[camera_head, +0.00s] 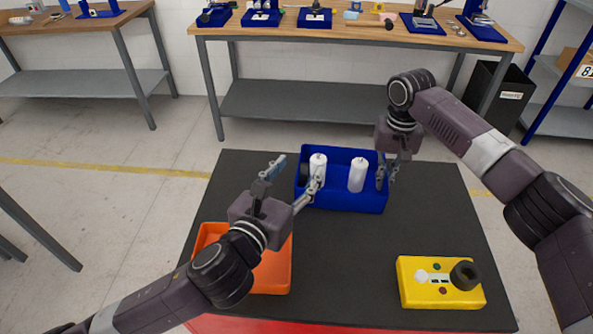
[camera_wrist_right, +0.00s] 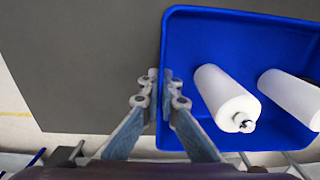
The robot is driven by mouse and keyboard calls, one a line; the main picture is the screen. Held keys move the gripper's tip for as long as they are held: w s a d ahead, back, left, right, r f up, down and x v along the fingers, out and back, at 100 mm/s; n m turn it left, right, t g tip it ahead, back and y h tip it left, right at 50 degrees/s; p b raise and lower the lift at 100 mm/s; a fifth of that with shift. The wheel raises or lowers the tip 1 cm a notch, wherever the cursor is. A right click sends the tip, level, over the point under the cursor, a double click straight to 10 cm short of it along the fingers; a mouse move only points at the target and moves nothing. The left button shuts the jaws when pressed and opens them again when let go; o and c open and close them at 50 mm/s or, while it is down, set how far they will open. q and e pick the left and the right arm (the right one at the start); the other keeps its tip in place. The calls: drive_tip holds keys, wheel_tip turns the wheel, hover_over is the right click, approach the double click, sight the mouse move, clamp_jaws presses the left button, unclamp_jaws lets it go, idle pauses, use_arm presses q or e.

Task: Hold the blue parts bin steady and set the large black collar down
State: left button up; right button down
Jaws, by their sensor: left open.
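The blue parts bin (camera_head: 345,200) stands on the dark tabletop; it also shows in the right wrist view (camera_wrist_right: 245,30). Inside it are two white cylinders (camera_head: 318,165) (camera_head: 357,175). A black round piece (camera_head: 304,173), apparently a collar, is at the bin's left end, partly hidden. My left gripper (camera_head: 298,174) is open, its fingers spread either side of that piece at the bin's left end. My right gripper (camera_wrist_right: 164,92) has one finger each side of the bin's wall and looks shut on it. A thick black ring (camera_head: 465,275) rests on the yellow block.
An orange tray (camera_head: 280,272) lies at the table's left, partly under my left arm. The yellow block (camera_head: 415,285) sits at the front right. The tabletop (camera_head: 345,260) between them is clear. A workbench (camera_head: 290,32) with blue trays stands behind.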

drive_tip(key=c, duration=2.1)
unclamp_jaws()
